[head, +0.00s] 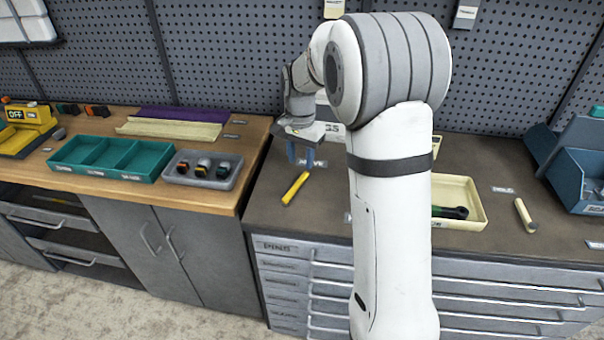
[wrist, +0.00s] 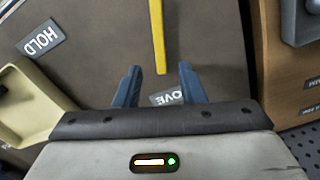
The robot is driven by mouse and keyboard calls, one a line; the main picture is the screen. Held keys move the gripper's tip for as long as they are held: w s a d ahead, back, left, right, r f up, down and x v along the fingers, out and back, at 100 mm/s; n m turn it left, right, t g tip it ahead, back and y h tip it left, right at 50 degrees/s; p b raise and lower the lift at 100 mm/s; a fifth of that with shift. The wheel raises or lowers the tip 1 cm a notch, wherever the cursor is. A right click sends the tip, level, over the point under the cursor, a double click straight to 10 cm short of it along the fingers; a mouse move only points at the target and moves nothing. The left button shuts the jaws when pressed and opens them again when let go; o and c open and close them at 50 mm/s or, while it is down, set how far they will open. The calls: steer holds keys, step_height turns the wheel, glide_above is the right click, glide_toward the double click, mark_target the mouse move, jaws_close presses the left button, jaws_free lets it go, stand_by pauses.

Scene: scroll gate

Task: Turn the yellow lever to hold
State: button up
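The yellow lever (head: 295,188) lies low over the brown worktop, left of my arm in the head view. In the wrist view the yellow lever (wrist: 158,35) runs from the top edge down to between my fingertips. My gripper (head: 301,163) points down at the lever's far end. Its two blue fingers stand apart with a gap on each side of the lever's end (wrist: 160,68); I cannot tell the height between them. A HOLD label (wrist: 40,39) is at the wrist view's upper left. Another label (wrist: 166,97), reading "OVE", is partly hidden by my gripper.
A cream tray (wrist: 28,103) is at left in the wrist view; in the head view the cream tray (head: 468,190) with a dark green item stands right of my arm. A wooden bench with a teal tray (head: 68,155) and grey tray (head: 236,176) is left. A pegboard (head: 240,50) rises behind.

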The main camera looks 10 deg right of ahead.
mark_target(301, 179)
step_height(301, 179, down, 6)
steer(key=shift+f, duration=0.25)
jaws_close()
stand_by(0.4)
